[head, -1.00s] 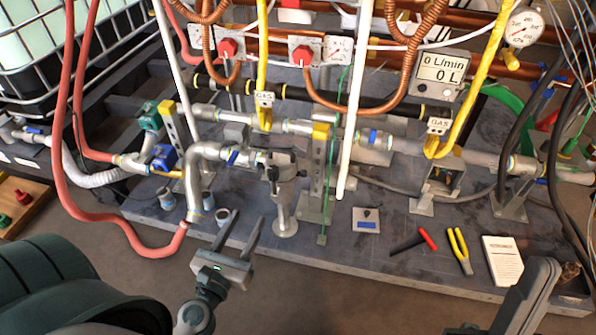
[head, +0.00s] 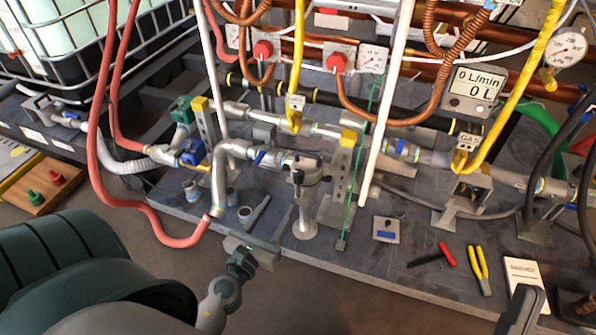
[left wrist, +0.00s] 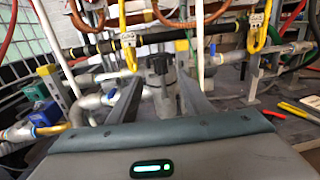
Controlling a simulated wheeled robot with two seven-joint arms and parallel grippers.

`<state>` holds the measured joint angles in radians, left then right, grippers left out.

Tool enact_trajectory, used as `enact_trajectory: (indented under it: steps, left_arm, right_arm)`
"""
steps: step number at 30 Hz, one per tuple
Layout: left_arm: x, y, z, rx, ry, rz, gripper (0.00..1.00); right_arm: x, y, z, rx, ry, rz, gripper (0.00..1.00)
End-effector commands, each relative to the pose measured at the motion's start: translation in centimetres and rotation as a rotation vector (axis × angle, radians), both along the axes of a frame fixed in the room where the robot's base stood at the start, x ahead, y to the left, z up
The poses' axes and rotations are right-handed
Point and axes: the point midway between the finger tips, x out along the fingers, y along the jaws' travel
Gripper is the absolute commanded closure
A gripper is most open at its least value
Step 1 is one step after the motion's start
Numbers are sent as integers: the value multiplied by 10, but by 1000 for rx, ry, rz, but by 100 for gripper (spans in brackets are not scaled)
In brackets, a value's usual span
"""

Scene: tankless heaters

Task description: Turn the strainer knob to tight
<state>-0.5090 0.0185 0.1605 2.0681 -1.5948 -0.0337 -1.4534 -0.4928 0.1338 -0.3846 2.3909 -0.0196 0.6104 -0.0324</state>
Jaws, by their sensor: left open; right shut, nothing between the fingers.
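The strainer (head: 305,205) is a grey metal body standing on a round foot at the front of the bench. Its dark lobed knob (head: 304,163) is on top. My left gripper (head: 274,216) is open and empty, in front of the strainer and apart from it. In the left wrist view the knob (left wrist: 158,64) shows between my two spread fingers, beyond their tips. My right gripper (head: 523,306) is partly in view at the lower right, shut and empty, far from the strainer. The knob's tight marking is not readable.
Pipes with blue-handled valves run on both sides of the strainer. A post with a yellow top (head: 348,138) and a white pole (head: 385,120) stand close on its right. Pliers (head: 481,268) and a notepad (head: 524,274) lie at the right. A red hose (head: 140,205) hangs at the left.

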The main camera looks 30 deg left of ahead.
Motion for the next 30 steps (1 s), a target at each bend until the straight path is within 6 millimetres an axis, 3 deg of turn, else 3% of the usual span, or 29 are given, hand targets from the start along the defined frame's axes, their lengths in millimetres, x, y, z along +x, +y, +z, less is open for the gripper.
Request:
enact_trajectory:
  steps: [18,24,30]
  left_arm:
    - [101,17,2,-1,-1,0,55]
    - [123,21,1,-1,-1,-1,55]
    - [131,22,1,-1,0,-1,55]
  right_arm:
    - [-2,36,-61,-99,387,67,100]
    - [5,37,-71,-118,439,68,100]
    - [7,37,-75,-126,461,67,100]
